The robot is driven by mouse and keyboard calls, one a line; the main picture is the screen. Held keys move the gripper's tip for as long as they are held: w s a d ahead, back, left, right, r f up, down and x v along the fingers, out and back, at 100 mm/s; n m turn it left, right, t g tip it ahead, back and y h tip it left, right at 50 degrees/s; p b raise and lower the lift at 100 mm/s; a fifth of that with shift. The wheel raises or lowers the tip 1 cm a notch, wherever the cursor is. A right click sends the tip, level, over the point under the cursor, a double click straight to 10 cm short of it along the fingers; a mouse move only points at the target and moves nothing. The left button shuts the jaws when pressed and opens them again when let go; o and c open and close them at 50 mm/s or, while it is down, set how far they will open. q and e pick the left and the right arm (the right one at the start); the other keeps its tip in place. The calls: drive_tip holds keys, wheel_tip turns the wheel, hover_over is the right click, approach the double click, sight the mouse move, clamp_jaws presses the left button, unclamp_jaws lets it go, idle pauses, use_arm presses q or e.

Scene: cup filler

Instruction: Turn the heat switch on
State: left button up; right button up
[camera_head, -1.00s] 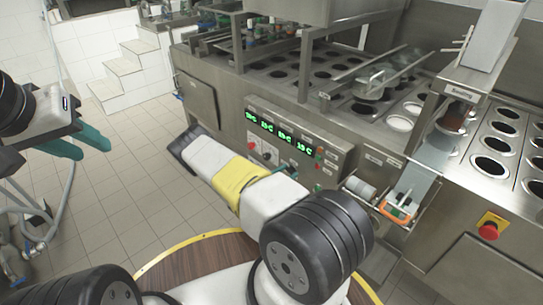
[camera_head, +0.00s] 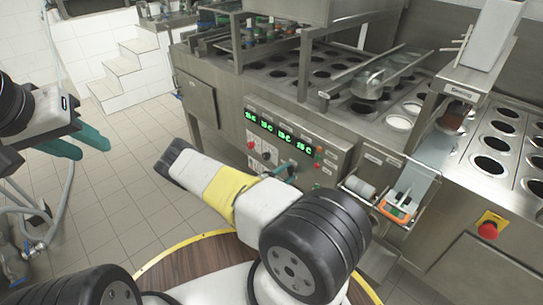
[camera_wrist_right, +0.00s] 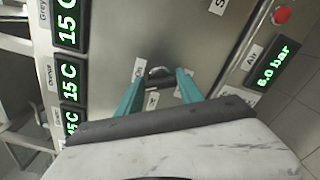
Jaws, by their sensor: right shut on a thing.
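The control panel (camera_head: 330,150) is on the front of the steel machine, with a row of green displays reading 15 C. In the right wrist view a small switch knob (camera_wrist_right: 159,71) sits on the panel between my right fingertips, with a label "On" beside it. In the head view only part of the right fingers shows at the panel, behind my arm. My left gripper (camera_head: 86,146) hangs at the left with its fingers apart, empty, over the floor.
A red knob (camera_head: 251,145) is on the panel. A red emergency button (camera_head: 488,230) is on the machine's front at the right. A label roll unit (camera_head: 392,207) sticks out right of the panel. Tiled floor lies open at the left.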

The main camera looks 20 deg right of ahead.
drive_tip(key=m, duration=0.5)
drive_tip(key=shift+f+m, duration=0.15)
drive_tip(key=shift+m, duration=0.55)
drive_tip(key=o, duration=1.4)
drive_tip(key=v, duration=0.7)
drive_tip(key=shift+s+a, duration=0.2)
drive_tip(key=shift+a, duration=0.15)
